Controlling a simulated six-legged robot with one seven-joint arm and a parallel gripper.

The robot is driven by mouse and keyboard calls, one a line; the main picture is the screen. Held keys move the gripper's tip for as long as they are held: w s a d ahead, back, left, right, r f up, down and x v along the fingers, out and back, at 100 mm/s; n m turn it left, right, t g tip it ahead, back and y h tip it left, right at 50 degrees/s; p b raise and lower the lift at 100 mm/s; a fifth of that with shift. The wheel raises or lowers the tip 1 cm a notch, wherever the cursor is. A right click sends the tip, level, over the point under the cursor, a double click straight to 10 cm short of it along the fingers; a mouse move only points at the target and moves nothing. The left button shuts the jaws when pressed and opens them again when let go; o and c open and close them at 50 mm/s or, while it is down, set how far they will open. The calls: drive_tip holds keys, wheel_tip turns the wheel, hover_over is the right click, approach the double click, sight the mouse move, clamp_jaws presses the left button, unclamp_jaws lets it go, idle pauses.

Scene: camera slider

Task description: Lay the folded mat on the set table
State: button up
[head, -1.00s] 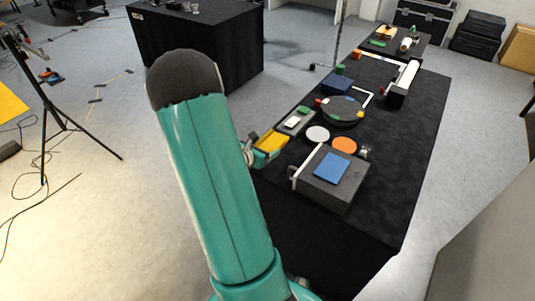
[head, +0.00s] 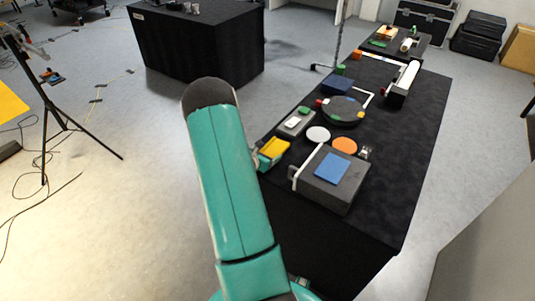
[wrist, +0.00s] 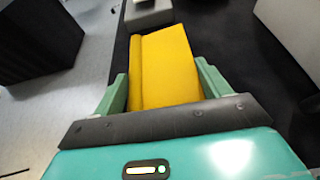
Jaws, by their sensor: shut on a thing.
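The folded mat is yellow, with a rolled-looking fold along its left side in the wrist view (wrist: 168,65). My gripper (wrist: 163,85) is shut on it, with one green finger at each side. In the head view the mat (head: 273,148) shows beyond my arm, at the left edge of the long black-covered table (head: 411,165). My gripper (head: 263,160) is partly hidden there by my arm. I cannot tell whether the mat touches the table.
A grey box (head: 350,190) with a blue pad (head: 332,168) stands at the near end. White (head: 318,134) and orange (head: 344,145) discs, a dark round turntable (head: 342,110) and a grey tray (head: 291,126) lie beyond. The table's right side is clear.

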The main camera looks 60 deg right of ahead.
drive_tip(key=o, duration=1)
drive_tip(key=shift+f, duration=0.1)
drive_tip(key=shift+a+r, duration=0.2)
drive_tip(key=v, duration=1.1)
drive_tip(key=shift+a, duration=0.3)
drive_tip(key=w+a+r+m+y, duration=0.3)
drive_tip(key=a+r+m, duration=0.75)
drive_tip(key=r, duration=0.55)
drive_tip(key=s+a+r+m+t+y, duration=0.1)
drive_tip(key=a+r+m+t+y, duration=0.1)
drive_tip(key=a, duration=0.9)
drive_tip(key=s+a+r+m+t+y, duration=0.1)
drive_tip(key=a+r+t+y, duration=0.2)
drive_tip(key=a+r, duration=0.4)
drive_tip(key=s+a+r+m+t+y, duration=0.2)
drive_tip(key=a+r+y, duration=0.3)
drive_tip(key=a, duration=1.1)
drive_tip(key=shift+a+m+t, duration=0.3)
drive_tip(key=shift+m, duration=0.05)
